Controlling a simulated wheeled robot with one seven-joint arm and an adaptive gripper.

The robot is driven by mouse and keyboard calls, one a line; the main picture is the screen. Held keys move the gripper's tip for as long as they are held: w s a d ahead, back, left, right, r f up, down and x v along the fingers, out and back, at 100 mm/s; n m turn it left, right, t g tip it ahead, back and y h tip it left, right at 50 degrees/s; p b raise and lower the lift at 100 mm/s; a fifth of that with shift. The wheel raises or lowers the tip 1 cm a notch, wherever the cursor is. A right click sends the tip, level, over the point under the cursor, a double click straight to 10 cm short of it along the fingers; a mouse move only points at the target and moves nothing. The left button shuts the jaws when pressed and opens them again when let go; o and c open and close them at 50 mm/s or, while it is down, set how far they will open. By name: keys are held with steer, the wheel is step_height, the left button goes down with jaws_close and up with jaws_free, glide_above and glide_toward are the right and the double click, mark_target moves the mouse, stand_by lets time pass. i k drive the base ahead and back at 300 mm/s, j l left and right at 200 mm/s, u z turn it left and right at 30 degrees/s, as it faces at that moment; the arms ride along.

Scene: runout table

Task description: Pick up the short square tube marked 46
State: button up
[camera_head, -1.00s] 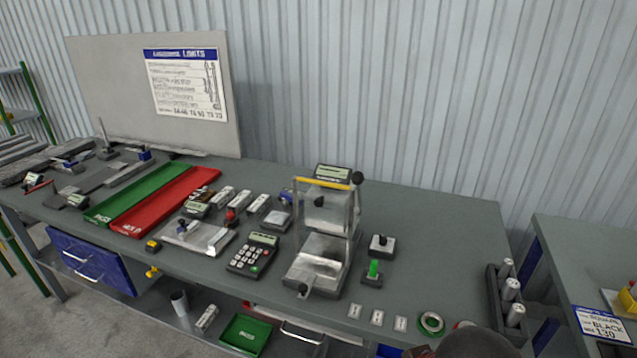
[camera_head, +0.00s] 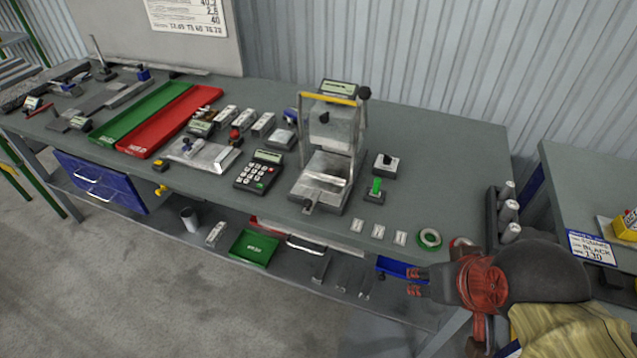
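I cannot make out a marking 46 on any piece at this size. Several short pale blocks with labels, one of them a labelled block (camera_head: 263,124), stand in a row on the table behind the keypad; I cannot tell whether they are tubes. Another short pale piece (camera_head: 216,234) lies on the lower shelf. My gripper (camera_head: 416,281), dark with reddish parts, is at the lower right, beside the table's front edge and away from these pieces. Its fingers are small and seen from the side, so its opening is unclear. I see nothing held in it.
The runout table (camera_head: 440,150) carries a green tray (camera_head: 140,120), a red tray (camera_head: 172,122), a keypad (camera_head: 258,170) and a metal press-like stand (camera_head: 325,180). A green tape roll (camera_head: 429,238) lies near the front right. A blue tray (camera_head: 399,267) is below the edge. The right rear tabletop is clear.

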mark_target(260, 129)
steer(key=z, duration=0.2)
steer(key=i+j+z, duration=0.15)
steer(key=j+z, duration=0.25)
steer(key=j, duration=0.2)
steer(key=j+z, duration=0.4)
steer(key=j, duration=0.2)
steer(key=j+z, duration=0.25)
steer(key=j, duration=3.25)
